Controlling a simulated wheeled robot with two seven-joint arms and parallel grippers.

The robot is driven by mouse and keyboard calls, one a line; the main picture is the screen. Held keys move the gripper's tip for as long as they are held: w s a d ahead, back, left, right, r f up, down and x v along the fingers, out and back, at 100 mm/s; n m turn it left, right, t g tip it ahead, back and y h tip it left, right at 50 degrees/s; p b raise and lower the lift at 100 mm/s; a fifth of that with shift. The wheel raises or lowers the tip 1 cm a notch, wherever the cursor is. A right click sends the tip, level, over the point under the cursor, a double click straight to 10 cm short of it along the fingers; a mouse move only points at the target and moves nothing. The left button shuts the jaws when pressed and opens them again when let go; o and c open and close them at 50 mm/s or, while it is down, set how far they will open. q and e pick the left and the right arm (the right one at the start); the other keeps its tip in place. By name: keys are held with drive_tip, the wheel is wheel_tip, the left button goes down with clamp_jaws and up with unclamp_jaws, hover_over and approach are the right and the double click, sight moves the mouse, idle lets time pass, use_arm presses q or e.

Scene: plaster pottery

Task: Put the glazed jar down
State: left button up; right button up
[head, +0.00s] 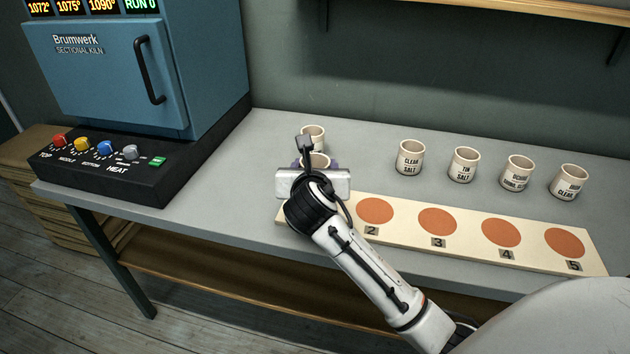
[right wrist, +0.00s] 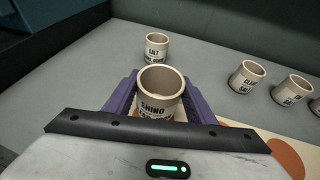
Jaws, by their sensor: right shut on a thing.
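My right gripper (right wrist: 158,108) is shut on a cream jar (right wrist: 160,85), with a purple finger on each side. Its lettering begins with "SHINO"; the lower line is partly hidden. In the head view the jar (head: 316,160) shows only its rim behind my right gripper (head: 315,170). It is over or at the left end of the cream board (head: 338,204); I cannot tell whether it touches the board. The board has orange discs numbered 2 to 5; the spot left of 2 is covered by my gripper. My left gripper is not in view.
Several labelled jars, including "CLEAR SALT" (head: 409,158), stand in a row at right. A blue kiln (head: 110,75) and its control box (head: 100,165) stand at left.

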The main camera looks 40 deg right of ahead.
wheel_tip(320, 180, down, 3)
drive_tip(key=shift+f+b, duration=0.15)
drive_tip(key=shift+b, duration=0.15)
drive_tip(key=o, duration=1.1)
drive_tip(key=shift+f, duration=0.1)
drive_tip(key=shift+o, duration=0.2)
drive_tip(key=p+v, duration=0.1)
drive_tip(key=v, duration=1.1)
drive_tip(key=shift+r, duration=0.25)
